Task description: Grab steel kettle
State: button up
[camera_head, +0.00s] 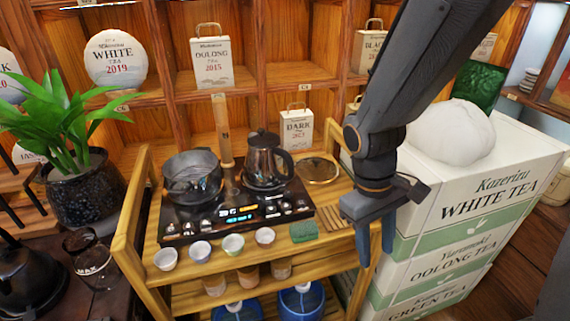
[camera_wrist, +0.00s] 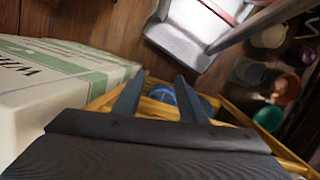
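The steel kettle (camera_head: 264,160) is dark and shiny, with a black handle on its right side. It stands upright on the right plate of the black double cooker (camera_head: 240,207) on the wooden cart. My gripper (camera_head: 375,248) hangs in front of the cart's right end, to the right of the kettle and apart from it. Its two fingers point down and are spread with nothing between them. In the wrist view my gripper (camera_wrist: 160,95) also shows its fingers apart; the kettle is not in that view.
A glass pot (camera_head: 193,176) sits on the left plate. Several small cups (camera_head: 232,244) and a green sponge (camera_head: 303,232) line the cart's front. Stacked tea boxes (camera_head: 470,215) stand close on the right. A potted plant (camera_head: 82,185) is at left. The wooden cart rail (camera_head: 121,240) rises at its left end.

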aim_at(271, 162)
jog(key=w+a+r+n+t+h, duration=0.1)
jog(key=w+a+n+t+h, duration=0.15)
jog(key=w+n+h, duration=0.5)
jog(key=w+a+r+n+t+h, duration=0.1)
jog(key=w+a+n+t+h, duration=0.2)
jog(key=n, duration=0.7)
jog(key=w+a+n+t, duration=0.2)
jog(key=a+n+t, duration=0.1)
jog(key=a, duration=0.2)
jog(key=w+a+r+n+t+y, duration=0.1)
jog(key=w+a+n+t, duration=0.1)
jog(key=a+n+t, duration=0.1)
jog(key=w+a+n+t+y, duration=0.1)
jog(key=w+a+n+t, duration=0.2)
jog(key=a, duration=0.4)
jog(key=shift+a+r+n+t, duration=0.4)
jog(key=shift+n+t, duration=0.15)
jog(key=shift+t, duration=0.3)
jog(key=shift+w+y, duration=0.25)
jog(key=shift+w, duration=0.05)
jog(key=p+x, duration=0.2)
jog(key=x, duration=0.9)
jog(key=shift+w+r+p, duration=0.15)
jog(key=shift+w+p, duration=0.05)
jog(key=shift+p, duration=0.2)
jog(key=c, duration=1)
grip_shut()
